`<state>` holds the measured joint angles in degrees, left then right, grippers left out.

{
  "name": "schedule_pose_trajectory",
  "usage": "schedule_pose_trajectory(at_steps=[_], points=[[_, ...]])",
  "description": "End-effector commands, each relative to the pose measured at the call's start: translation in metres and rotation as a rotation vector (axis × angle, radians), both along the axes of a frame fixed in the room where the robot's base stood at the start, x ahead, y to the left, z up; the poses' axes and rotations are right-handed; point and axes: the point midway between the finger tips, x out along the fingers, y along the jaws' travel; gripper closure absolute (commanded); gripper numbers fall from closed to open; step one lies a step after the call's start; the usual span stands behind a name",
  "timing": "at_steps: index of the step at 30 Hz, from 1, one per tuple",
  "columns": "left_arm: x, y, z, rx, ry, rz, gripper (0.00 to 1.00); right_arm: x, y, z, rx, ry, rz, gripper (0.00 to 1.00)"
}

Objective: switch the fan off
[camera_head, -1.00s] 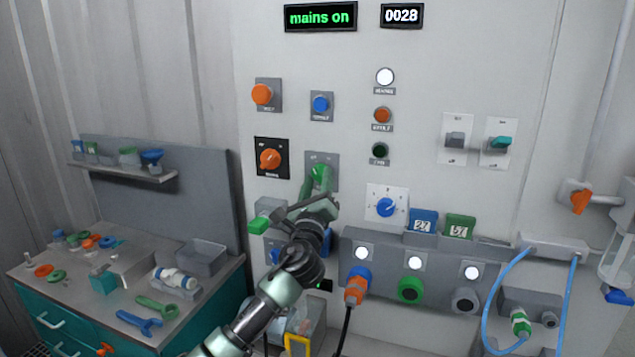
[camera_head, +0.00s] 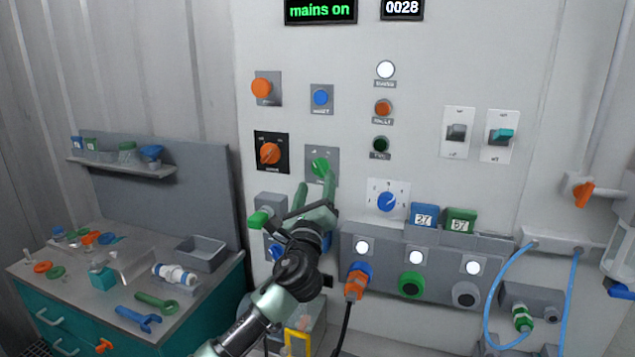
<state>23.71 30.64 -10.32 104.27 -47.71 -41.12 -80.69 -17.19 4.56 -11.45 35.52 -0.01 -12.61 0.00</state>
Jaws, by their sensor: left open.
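A green rotary knob (camera_head: 320,166) sits on a grey plate in the middle of the wall panel; its label is too small to read. My left gripper (camera_head: 316,183) is open, its two fingers apart and pointing up just below this knob. The right-hand finger overlaps the knob's lower edge in the picture; I cannot tell whether it touches. Nothing is held. Two lever switches are at the right, one grey (camera_head: 457,132) and one teal (camera_head: 501,135). No label that I can read says which control is the fan's. My right gripper is not in view.
An orange rotary knob (camera_head: 269,153) is close left of the green one, and a blue dial (camera_head: 386,202) is at its lower right. A green lever handle (camera_head: 258,219) is left of my wrist. The display (camera_head: 320,10) reads "mains on". A workbench (camera_head: 85,285) stands at the left.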

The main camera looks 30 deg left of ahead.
Motion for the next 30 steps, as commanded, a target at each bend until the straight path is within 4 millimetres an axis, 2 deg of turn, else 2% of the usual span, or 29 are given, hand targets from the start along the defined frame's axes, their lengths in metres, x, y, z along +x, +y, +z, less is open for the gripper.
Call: schedule_pose_trajectory(at_steps=[3, 9, 26, 28, 30], points=[[-0.017, -0.008, -0.01, 0.0, 0.0, -0.001, 0.4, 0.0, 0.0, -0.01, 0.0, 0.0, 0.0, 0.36], [-0.032, -0.015, -0.014, 0.0, 0.0, 0.001, 0.4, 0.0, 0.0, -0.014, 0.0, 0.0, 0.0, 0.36], [-0.033, -0.016, -0.014, -0.006, 0.001, 0.0, 0.4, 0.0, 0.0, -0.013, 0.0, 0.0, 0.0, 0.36], [-0.035, -0.017, -0.023, -0.044, 0.007, -0.01, 0.4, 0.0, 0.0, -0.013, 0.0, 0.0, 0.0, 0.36], [-0.04, -0.021, -0.045, -0.141, 0.024, -0.028, 0.4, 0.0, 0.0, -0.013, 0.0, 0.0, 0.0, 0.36]])
